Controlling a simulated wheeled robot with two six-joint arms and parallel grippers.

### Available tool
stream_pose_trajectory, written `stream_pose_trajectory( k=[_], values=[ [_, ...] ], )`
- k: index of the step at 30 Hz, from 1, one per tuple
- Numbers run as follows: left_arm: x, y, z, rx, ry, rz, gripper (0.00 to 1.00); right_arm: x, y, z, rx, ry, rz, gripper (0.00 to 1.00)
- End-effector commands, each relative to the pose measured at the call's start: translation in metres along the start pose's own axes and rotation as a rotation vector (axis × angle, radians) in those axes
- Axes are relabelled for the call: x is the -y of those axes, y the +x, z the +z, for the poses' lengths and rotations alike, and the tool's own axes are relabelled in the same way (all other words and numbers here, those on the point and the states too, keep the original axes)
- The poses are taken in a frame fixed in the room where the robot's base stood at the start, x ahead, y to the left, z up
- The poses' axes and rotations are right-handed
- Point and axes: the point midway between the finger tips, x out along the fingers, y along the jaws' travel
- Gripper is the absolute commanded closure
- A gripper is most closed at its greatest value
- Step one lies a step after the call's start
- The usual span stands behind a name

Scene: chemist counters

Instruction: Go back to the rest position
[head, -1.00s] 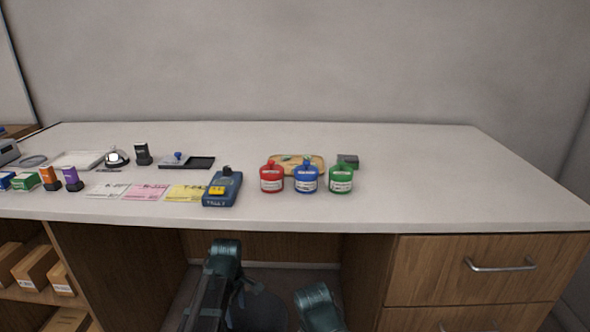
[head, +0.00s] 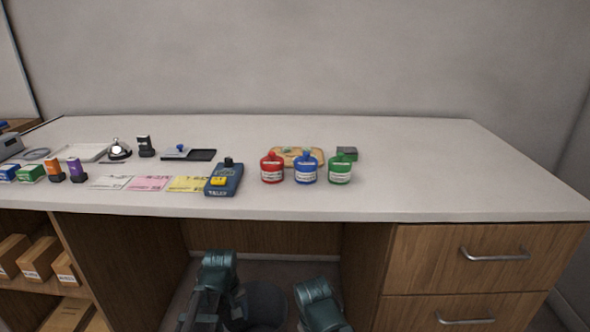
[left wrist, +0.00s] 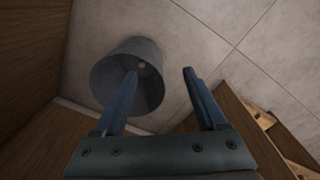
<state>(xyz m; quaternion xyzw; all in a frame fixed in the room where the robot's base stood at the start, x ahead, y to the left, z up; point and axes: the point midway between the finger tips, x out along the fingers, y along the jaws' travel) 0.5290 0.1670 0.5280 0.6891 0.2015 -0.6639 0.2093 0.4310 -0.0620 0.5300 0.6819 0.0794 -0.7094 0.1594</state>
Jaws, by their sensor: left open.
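My left gripper (left wrist: 160,74) is open and empty in the left wrist view. Its two blue fingers stand apart and point toward a grey bin (left wrist: 128,78) on the tiled floor. The left fingertip overlaps the bin in the picture; I cannot tell the distance. In the head view my left arm (head: 218,272) is folded low in front of the counter, below its top. My right arm (head: 320,306) is beside it, also low; its gripper does not show.
The counter top (head: 440,180) bears red (head: 271,170), blue (head: 306,170) and green (head: 340,171) bottles, a blue device (head: 223,181), and paper slips. Its right part is clear. Drawers (head: 485,257) are at the right, boxes (head: 38,259) on a shelf at the left.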

Motion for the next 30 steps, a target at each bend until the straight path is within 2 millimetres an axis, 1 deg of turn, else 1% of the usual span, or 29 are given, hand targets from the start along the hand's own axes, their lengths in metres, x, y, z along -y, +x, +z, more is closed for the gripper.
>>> stream_pose_trajectory(
  k=[1,6,12,13,20,23,26,27,29,30],
  values=[
    [0.005,0.000,0.007,-0.004,0.069,0.002,0.26,0.000,0.000,0.000,0.000,0.000,0.000,1.00],
    [0.016,-0.001,0.021,-0.018,0.332,0.008,0.26,0.000,0.000,0.000,0.000,0.000,0.000,1.00],
    [0.027,-0.002,0.035,-0.034,0.606,0.010,0.26,0.000,0.000,0.000,0.000,0.000,0.000,1.00],
    [0.022,-0.018,0.034,-0.032,0.605,0.008,0.26,-0.002,-0.016,0.001,0.000,0.000,0.000,1.00],
    [0.011,-0.065,0.045,-0.018,0.642,-0.006,0.26,-0.006,-0.063,0.004,0.000,0.001,-0.001,1.00],
    [0.005,-0.091,0.052,-0.013,0.664,-0.014,0.26,-0.009,-0.088,0.005,0.000,0.002,-0.002,1.00],
    [-0.001,-0.123,0.060,-0.004,0.692,-0.025,0.26,-0.012,-0.120,0.007,0.001,0.003,-0.003,1.00],
    [-0.004,-0.137,0.064,-0.001,0.705,-0.030,0.26,-0.013,-0.134,0.008,0.001,0.003,-0.003,1.00],
    [-0.008,-0.158,0.070,0.004,0.723,-0.036,0.26,-0.015,-0.155,0.009,0.001,0.004,-0.004,1.00],
    [-0.011,-0.172,0.073,0.007,0.736,-0.041,0.26,-0.017,-0.168,0.010,0.001,0.004,-0.004,1.00]
  ],
)
